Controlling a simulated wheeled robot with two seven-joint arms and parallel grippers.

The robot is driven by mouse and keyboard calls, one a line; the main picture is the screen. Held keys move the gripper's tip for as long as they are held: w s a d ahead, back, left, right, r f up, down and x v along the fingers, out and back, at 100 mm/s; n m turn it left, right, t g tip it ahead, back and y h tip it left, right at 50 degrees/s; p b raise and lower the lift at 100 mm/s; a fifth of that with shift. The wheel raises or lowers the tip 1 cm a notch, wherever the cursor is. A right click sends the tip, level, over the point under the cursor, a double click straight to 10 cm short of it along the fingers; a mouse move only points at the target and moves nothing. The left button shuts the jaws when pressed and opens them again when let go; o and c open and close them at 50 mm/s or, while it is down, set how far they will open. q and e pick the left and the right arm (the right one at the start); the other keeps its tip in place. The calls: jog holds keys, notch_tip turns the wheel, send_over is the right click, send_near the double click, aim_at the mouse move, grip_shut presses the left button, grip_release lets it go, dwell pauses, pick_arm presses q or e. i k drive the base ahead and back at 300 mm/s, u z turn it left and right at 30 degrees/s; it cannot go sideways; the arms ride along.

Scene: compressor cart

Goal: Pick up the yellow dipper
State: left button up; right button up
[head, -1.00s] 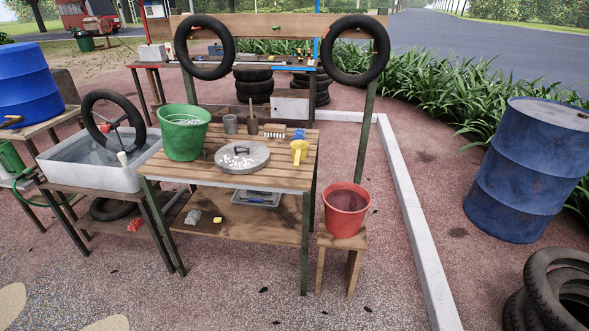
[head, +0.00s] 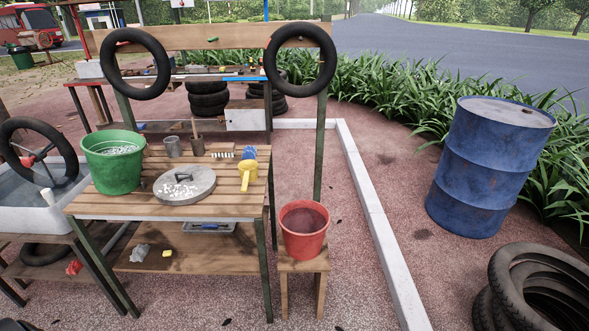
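The yellow dipper (head: 246,172) sits on the slatted wooden table (head: 222,206), near its right edge. It looks like a small yellow cup with a handle pointing toward the front. A blue item (head: 249,153) is just behind it. A round metal lid (head: 186,186) with white bits on it lies to its left. Neither of my grippers shows in the head view.
A green bucket (head: 113,165) stands at the table's left end. A red bucket (head: 304,232) stands on a stool (head: 302,266) right of the table. A white basin (head: 25,217) is at the left edge. A blue barrel (head: 487,168) and tires (head: 535,285) are at right. Ground in front is mostly clear.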

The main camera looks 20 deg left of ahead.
aim_at(247, 180)
jog(key=z, duration=0.35)
jog(key=i, duration=0.9)
jog(key=u, duration=0.5)
jog(key=i, duration=0.7)
jog(key=u, duration=0.6)
